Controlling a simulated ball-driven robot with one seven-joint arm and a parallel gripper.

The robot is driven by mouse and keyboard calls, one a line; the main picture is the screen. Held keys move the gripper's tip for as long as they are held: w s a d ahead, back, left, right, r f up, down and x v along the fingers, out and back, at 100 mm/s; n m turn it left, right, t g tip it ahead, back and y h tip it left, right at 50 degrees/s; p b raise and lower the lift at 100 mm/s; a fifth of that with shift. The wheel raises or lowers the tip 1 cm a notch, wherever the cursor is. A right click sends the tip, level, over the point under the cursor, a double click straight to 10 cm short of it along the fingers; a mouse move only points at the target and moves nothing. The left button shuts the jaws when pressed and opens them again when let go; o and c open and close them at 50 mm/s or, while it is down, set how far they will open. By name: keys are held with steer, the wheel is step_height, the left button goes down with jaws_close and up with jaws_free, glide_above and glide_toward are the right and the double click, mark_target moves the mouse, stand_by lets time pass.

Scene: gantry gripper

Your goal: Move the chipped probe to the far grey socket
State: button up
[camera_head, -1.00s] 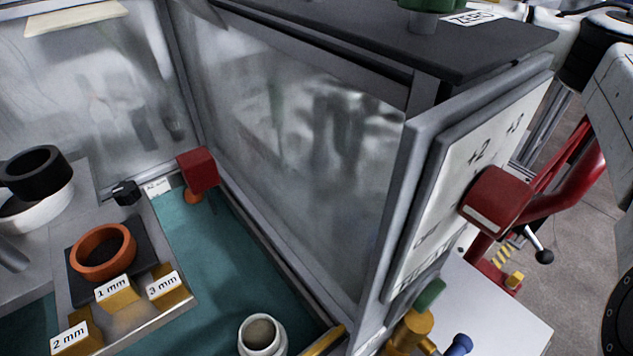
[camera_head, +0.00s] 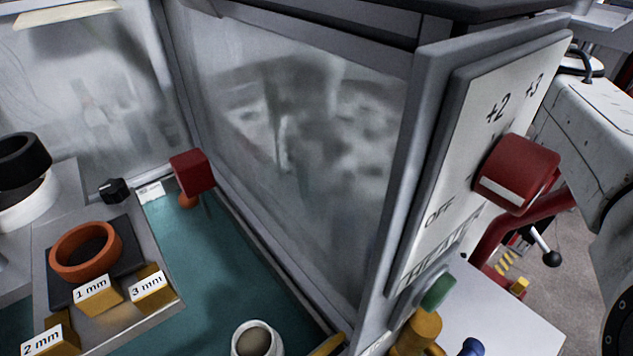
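My gripper is not in view; a white arm link of mine shows at the right edge. A red block (camera_head: 192,170) with an orange round part and a thin dark pin below it stands at the back of the teal floor. I cannot tell whether it is the chipped probe. A white round cup with a grey-brown inside (camera_head: 257,340) stands at the bottom edge, partly cut off. I cannot tell whether it is the far grey socket. No chip is visible on anything.
A metal tray holds an orange ring (camera_head: 86,250) and yellow blocks marked 1 mm, 2 mm and 3 mm (camera_head: 152,287). A cloudy glass wall (camera_head: 300,150) and a dial panel with a red knob (camera_head: 516,173) stand to the right. Some teal floor (camera_head: 225,260) is clear.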

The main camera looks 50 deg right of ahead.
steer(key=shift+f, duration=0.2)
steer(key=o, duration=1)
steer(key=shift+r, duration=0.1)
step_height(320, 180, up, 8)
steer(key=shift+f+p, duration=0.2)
steer(key=shift+p, duration=0.85)
